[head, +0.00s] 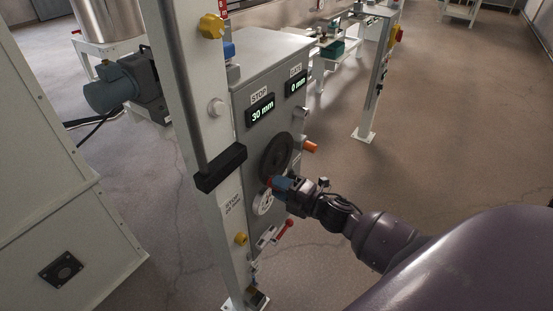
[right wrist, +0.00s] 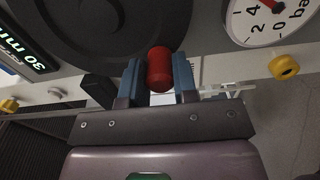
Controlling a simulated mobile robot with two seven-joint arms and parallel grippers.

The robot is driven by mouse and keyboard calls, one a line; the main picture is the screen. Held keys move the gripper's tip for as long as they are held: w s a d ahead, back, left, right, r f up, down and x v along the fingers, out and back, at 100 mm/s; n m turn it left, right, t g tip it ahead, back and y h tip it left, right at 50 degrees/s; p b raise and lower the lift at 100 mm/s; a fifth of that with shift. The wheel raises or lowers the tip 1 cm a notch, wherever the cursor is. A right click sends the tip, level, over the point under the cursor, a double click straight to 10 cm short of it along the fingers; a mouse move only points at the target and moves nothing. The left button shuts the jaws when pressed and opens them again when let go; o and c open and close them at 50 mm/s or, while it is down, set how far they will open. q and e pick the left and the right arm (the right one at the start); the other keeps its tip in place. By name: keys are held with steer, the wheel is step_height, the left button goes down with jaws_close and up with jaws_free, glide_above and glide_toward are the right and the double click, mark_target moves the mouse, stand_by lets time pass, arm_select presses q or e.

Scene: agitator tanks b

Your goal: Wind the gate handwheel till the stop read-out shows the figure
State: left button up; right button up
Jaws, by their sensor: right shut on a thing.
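A dark round handwheel (head: 275,157) is on the front of a grey cabinet (head: 268,86). It also fills the top left of the right wrist view (right wrist: 95,30). The stop read-out (head: 260,111) shows 30 mm, and the gate read-out (head: 296,86) shows 0 mm. My right gripper (head: 277,183) is at the wheel's lower rim. In the right wrist view its blue fingers (right wrist: 158,78) are shut on the wheel's red handle (right wrist: 158,66). A label (head: 233,207) on the white post begins with STOP; its figure is too small to read surely. My left gripper is out of view.
A white dial (head: 263,203) is just below the wheel. An orange knob (head: 309,147) and a red-handled lever (head: 285,229) stick out nearby. A white post with a black block (head: 220,168) stands left of the panel.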

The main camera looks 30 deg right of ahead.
steer(key=shift+w+d+r, duration=0.1)
steer(key=shift+r, duration=0.05)
steer(key=shift+w+d+f+n+b, duration=0.1)
steer(key=shift+d+f+n+b, duration=0.1)
steer(key=shift+f+n+b, duration=0.25)
steer(key=n, duration=0.1)
steer(key=d+n+b, duration=0.1)
steer(key=shift+w+f+n, duration=0.2)
steer(key=shift+f+n, duration=0.05)
steer(key=shift+n, duration=0.1)
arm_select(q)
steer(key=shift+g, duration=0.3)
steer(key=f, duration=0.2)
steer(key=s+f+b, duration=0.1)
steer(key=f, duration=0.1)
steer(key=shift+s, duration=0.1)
arm_select(e)
steer(key=shift+w+d+n, duration=0.15)
steer(key=shift+d+n, duration=0.15)
steer(key=shift+n, duration=0.3)
